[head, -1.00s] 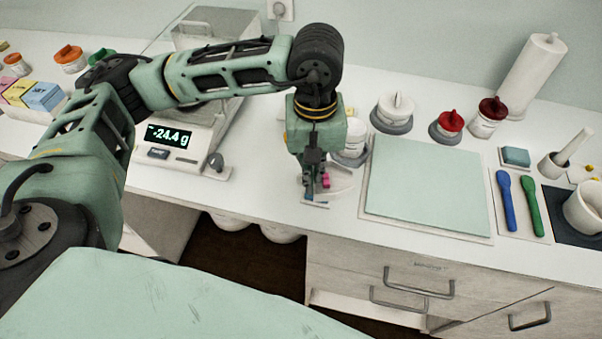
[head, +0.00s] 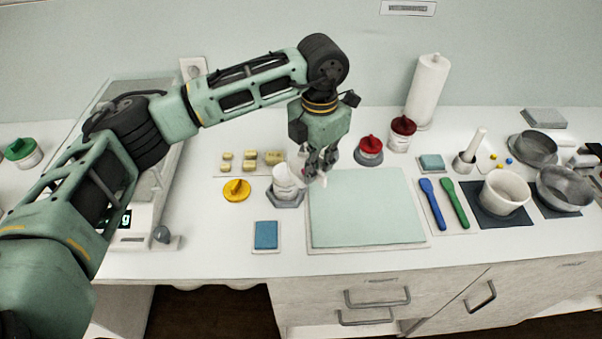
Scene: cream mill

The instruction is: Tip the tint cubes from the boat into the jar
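My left gripper (head: 320,172) is closed on the small pale weighing boat (head: 300,166), which is mostly hidden by the fingers. A trace of pink shows at the fingers; I cannot count the cubes. The boat is beside and above the open white jar (head: 287,181), at its upper right, and seems tilted. The jar stands upright on a grey hexagonal base (head: 286,200). Its inside is not clear to see. My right gripper is out of view.
A yellow lid (head: 237,190) lies left of the jar, with several yellowish blocks (head: 250,155) behind. A blue square (head: 266,235) lies in front. A pale green mat (head: 365,210) is to the right. The scale (head: 150,215) is at left.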

